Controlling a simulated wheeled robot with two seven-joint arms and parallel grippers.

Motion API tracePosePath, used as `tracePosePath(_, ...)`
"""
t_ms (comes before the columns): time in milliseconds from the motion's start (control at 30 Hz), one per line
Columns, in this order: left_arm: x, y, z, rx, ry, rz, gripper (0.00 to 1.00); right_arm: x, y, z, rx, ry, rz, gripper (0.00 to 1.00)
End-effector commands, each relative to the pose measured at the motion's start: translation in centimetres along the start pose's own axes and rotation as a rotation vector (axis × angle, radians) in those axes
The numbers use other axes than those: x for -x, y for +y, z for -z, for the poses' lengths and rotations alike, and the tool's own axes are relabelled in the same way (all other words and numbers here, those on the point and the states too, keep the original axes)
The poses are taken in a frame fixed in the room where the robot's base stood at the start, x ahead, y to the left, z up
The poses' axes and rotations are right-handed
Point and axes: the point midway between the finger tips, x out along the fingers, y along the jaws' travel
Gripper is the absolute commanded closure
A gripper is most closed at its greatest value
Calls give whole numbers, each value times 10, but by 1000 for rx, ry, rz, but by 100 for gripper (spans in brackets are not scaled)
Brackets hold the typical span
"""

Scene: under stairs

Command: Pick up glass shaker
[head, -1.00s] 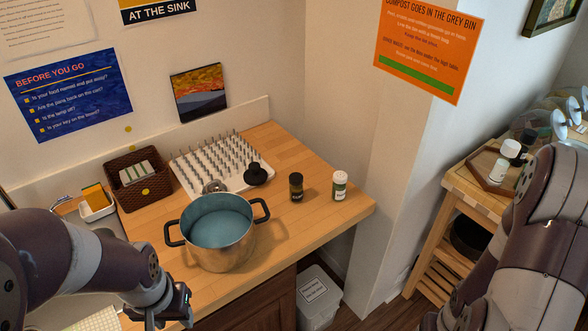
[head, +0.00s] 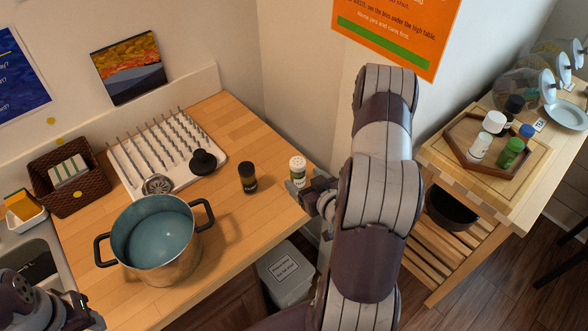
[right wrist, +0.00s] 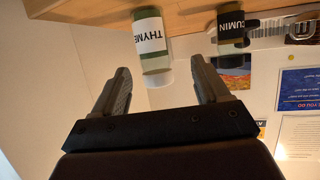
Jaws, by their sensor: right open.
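A clear glass shaker (head: 297,169) with a white cap and a THYME label stands upright at the right edge of the wooden counter. In the right wrist view, which is upside down, the shaker (right wrist: 152,45) shows between and just beyond the fingertips. My right gripper (head: 303,190) is open and empty, close to the shaker at the counter's edge. Its two open fingers (right wrist: 160,75) show clear space between them in the wrist view. A dark-capped CUMIN shaker (head: 248,177) stands to the left; it also shows in the wrist view (right wrist: 231,35). My left gripper (head: 88,316) is partly visible at the bottom left.
A brown basket (head: 68,190) is at left. A side table (head: 440,163) holds a tray of jars at right.

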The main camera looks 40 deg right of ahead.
Motion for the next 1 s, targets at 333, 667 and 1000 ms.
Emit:
tracePosePath(333, 24, 0, 3, 0, 0, 0, 56, -52, 4, 4, 1, -3, 2, 25)
tracePosePath(667, 24, 0, 3, 0, 0, 0, 56, -75, 5, 0, 0, -2, -2, 25)
tracePosePath(1000, 24, 0, 3, 0, 0, 0, 56, -74, 5, 0, 1, -2, -2, 85)
